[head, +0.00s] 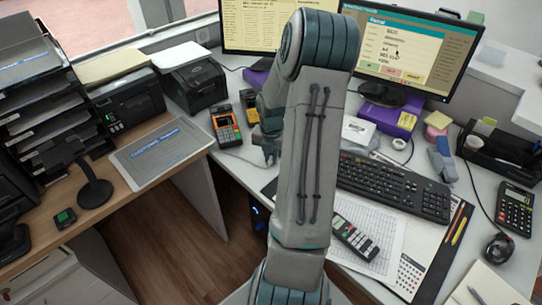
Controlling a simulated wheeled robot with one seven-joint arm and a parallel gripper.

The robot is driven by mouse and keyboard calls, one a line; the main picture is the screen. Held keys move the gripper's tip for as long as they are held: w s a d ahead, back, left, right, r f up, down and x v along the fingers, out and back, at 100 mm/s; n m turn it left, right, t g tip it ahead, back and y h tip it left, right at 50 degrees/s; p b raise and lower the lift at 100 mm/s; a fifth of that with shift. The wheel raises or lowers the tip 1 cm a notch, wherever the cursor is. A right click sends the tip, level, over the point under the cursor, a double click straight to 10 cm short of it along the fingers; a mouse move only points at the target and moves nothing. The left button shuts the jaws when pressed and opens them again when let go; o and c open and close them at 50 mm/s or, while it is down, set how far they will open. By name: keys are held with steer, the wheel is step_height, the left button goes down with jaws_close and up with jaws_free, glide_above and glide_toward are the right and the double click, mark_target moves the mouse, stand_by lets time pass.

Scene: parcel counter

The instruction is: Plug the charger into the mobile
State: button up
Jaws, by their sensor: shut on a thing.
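My gripper (269,154) is partly in view past my arm, low over the desk just right of the orange-screened handheld. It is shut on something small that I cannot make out. No charger can be told apart in the head view. A dark handheld with an orange screen (226,126) lies left of the gripper, apart from it. A second dark handheld with yellow (249,104) is behind it. A grey keyed handset with a greenish screen (355,237) lies on the printed sheets right of my arm. I cannot tell which one is the mobile.
A black keyboard (394,186), a calculator (515,208), a mouse (498,247) and a desk organiser (497,155) crowd the right side. Two monitors (410,50) stand behind. A printer (196,86) and a flat panel (161,152) are at left. My arm hides the middle.

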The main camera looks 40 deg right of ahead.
steer(key=shift+w+d+p, duration=0.3)
steer(key=shift+w+d, duration=0.05)
steer(key=shift+d, duration=0.15)
stand_by(0.5)
steer(key=o, duration=0.8)
steer(key=shift+o, duration=0.2)
step_height(320, 180, up, 14)
steer(key=p, duration=0.1)
stand_by(1.0)
